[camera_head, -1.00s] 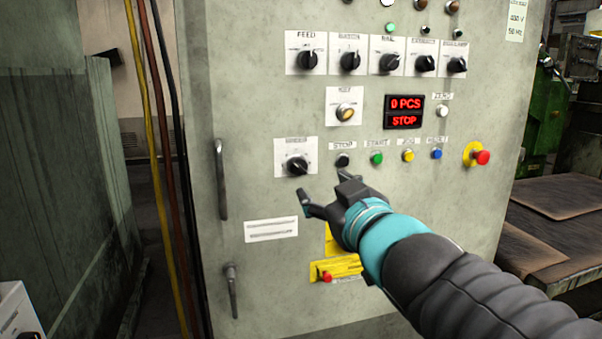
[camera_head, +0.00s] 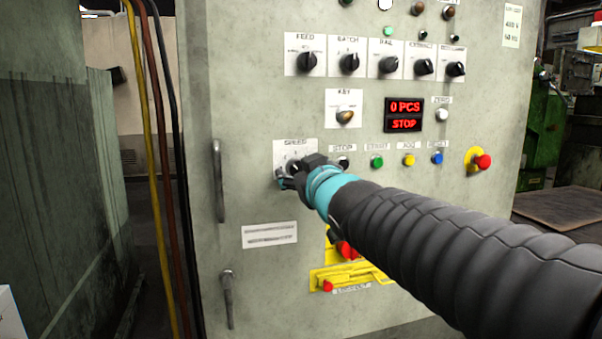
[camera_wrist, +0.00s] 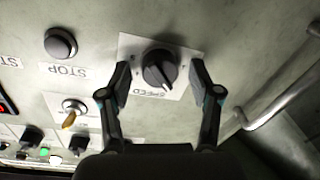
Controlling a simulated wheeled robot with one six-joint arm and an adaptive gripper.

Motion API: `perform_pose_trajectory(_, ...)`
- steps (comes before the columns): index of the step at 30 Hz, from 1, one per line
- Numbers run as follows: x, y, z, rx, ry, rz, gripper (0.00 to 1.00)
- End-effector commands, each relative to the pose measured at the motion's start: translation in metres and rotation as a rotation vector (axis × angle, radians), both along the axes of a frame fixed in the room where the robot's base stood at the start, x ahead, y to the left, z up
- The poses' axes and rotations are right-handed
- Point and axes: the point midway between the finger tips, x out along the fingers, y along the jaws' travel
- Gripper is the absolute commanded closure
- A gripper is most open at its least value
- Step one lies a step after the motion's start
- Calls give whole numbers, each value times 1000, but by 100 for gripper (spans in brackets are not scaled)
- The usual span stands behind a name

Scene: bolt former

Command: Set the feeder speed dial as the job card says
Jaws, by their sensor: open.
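The speed dial is a black knob (camera_wrist: 159,69) on a white plate labelled SPEED (camera_head: 290,148). In the wrist view it appears upside down, between the two fingers of my gripper (camera_wrist: 160,82). The fingers stand apart on either side of the knob, with a visible gap to it. In the head view my gripper (camera_head: 291,175) is in front of the plate's lower part and hides part of the knob. The dial's scale marks are too small to read. The display (camera_head: 404,114) reads 0 PCS and STOP. I cannot make out a job card with readable text.
The STOP button (camera_wrist: 61,43) is beside the dial, close to one finger. The key switch (camera_head: 344,110) is above, and a row of selector knobs (camera_head: 389,64) is higher. A cabinet handle (camera_head: 218,181) is to the left. A red emergency button (camera_head: 483,162) is far right.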

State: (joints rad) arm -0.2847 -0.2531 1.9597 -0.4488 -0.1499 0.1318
Motion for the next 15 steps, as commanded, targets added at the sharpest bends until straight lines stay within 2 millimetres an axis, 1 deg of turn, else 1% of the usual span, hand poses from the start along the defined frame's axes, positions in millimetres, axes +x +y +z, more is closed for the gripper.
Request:
perform_pose_trajectory(6,0,0,0,0,0,0,37)
perform_pose_trajectory(7,0,0,0,0,0,0,39)
perform_pose_trajectory(8,0,0,0,0,0,0,47)
perform_pose_trajectory(9,0,0,0,0,0,0,57)
perform_pose_trajectory(11,0,0,0,0,0,0,72)
perform_pose_trajectory(12,0,0,0,0,0,0,82)
perform_pose_trajectory(14,0,0,0,0,-1,0,97)
perform_pose_trajectory(15,0,0,0,0,-1,0,97)
